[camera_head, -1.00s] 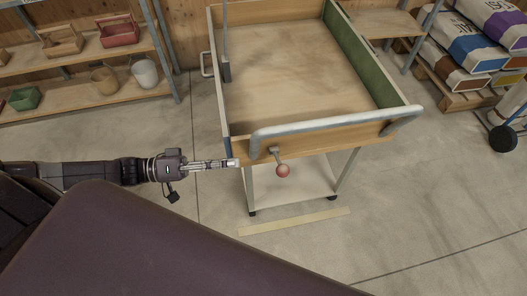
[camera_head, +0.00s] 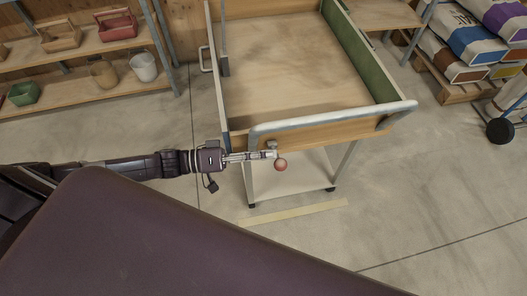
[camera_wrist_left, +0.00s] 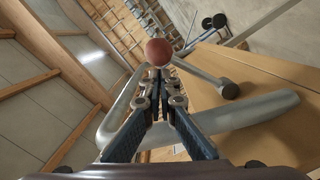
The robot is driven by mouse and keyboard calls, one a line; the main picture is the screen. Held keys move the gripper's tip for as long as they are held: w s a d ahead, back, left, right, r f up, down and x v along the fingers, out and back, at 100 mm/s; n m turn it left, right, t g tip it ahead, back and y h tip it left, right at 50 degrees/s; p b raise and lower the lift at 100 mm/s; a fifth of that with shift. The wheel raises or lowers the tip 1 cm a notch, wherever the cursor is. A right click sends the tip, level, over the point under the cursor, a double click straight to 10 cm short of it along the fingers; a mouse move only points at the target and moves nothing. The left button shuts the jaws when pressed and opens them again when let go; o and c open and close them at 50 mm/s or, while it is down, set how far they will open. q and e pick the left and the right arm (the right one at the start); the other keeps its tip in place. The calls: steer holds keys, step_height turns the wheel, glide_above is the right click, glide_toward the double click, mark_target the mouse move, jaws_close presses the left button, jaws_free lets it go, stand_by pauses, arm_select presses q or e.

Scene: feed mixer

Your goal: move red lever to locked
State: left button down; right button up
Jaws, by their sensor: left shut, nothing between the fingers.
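The red lever is a short grey arm with a round red knob (camera_head: 281,164), mounted on the front board of the wooden cart (camera_head: 345,133). In the head view the knob hangs below and slightly right of the pivot. My left gripper (camera_head: 274,154) is shut and empty, its tips right beside the lever, partly hiding its arm. In the left wrist view the red knob (camera_wrist_left: 158,52) is just beyond the closed fingertips (camera_wrist_left: 159,72), and the lever arm runs right to its pivot (camera_wrist_left: 230,90). I cannot tell whether they touch. My right gripper is not in view.
A grey tubular handle (camera_head: 330,119) runs across the cart's front, just above the lever. Shelves with baskets and buckets (camera_head: 143,66) stand at the left. Sacks on a pallet (camera_head: 455,65) lie at the right. The floor in front is clear.

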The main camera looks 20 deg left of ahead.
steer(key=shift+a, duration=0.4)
arm_select(q)
steer(key=shift+s+d+f+m, duration=0.1)
steer(key=shift+s+f+m, duration=0.15)
steer(key=shift+m, duration=0.15)
step_height(320, 180, down, 9)
steer(key=s+d+m+y+b, duration=0.1)
steer(key=m+b, duration=0.3)
steer(key=m, duration=0.5)
steer(key=shift+s+f+m+t+b, duration=0.2)
steer(key=shift+m+t+b, duration=0.1)
steer(key=shift+t+b, duration=0.1)
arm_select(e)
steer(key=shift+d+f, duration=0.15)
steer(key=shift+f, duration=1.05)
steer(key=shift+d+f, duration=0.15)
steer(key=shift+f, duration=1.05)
arm_select(q)
steer(key=shift+f, duration=0.1)
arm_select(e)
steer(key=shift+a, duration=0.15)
